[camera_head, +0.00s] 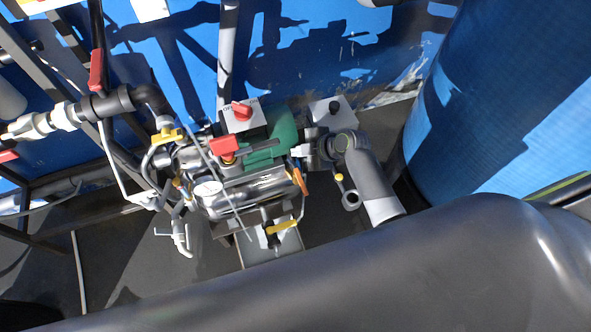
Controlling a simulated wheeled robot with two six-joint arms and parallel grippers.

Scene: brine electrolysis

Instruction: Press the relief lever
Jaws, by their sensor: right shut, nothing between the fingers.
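A pump assembly with a green motor (285,132) and a shiny steel body (255,190) stands in the middle of the view. A red block-like handle (223,146) sits on top of it. I cannot tell for certain which part is the relief lever. My left gripper is not in view.
A yellow handle (282,227), an orange lever (300,181) and a gauge (208,188) crowd the pump. Dark piping with a red handle (96,70) lies at left. A large blue tank (500,110) stands at right. A big dark cylindrical shape fills the foreground.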

